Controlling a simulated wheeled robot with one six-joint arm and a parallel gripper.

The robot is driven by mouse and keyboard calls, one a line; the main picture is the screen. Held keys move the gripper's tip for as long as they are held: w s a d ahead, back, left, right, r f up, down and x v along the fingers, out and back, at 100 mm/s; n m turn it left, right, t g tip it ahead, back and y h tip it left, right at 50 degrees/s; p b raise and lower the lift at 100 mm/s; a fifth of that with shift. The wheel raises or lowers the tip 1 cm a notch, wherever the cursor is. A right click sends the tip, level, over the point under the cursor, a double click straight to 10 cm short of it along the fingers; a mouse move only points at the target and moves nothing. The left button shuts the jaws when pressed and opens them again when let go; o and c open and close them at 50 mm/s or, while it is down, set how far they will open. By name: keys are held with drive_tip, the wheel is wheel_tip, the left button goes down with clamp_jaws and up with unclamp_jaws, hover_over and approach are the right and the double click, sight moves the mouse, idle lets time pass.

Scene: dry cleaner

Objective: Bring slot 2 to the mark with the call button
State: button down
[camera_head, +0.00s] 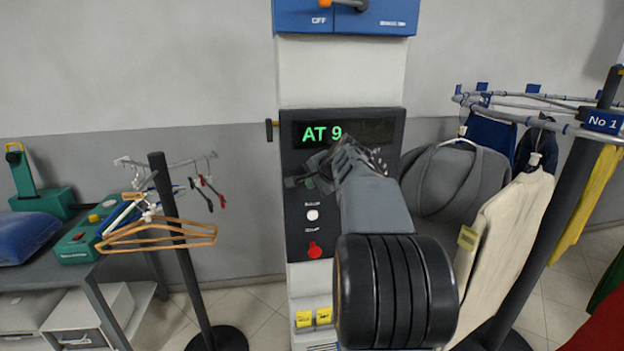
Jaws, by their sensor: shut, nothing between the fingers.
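The control panel (293,232) is a dark plate on a white column. Its green display (322,133) reads "AT 9", and the right part of that display is dark and partly behind my gripper. Below are a white round button (313,214) and a red button (315,250); the small labels between them are too small to read. My gripper (318,177) is in front of the panel, just under the display and above the white button. It is shut and empty. My arm hides the panel's right side. The conveyor rail (527,107) at right carries hung garments and blue slot tags.
A post with a "No 1" sign (602,122) stands right. A grey jacket (452,180) and a cream garment (507,230) hang near my arm. A blue box with an "OFF" switch (345,18) is above. A hanger stand (182,250) and a bench (75,275) stand left.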

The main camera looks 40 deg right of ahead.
drive_tip(key=shift+w+d, duration=0.2)
drive_tip(key=shift+w, duration=0.15)
idle(0.4)
drive_tip(key=shift+s, duration=0.1)
idle(0.3)
drive_tip(key=shift+s+a+b, duration=0.3)
drive_tip(key=shift+s+a, duration=0.1)
drive_tip(key=shift+s, duration=0.25)
drive_tip(key=shift+s+a+b, duration=0.35)
drive_tip(key=shift+s+b, duration=0.1)
drive_tip(key=shift+s, duration=0.3)
drive_tip(key=shift+s+a+b, duration=0.35)
drive_tip(key=shift+s+b, duration=0.05)
drive_tip(key=shift+s, duration=0.35)
drive_tip(key=shift+s+a+b, duration=0.35)
drive_tip(key=shift+s+b, duration=0.1)
drive_tip(key=shift+s, duration=0.3)
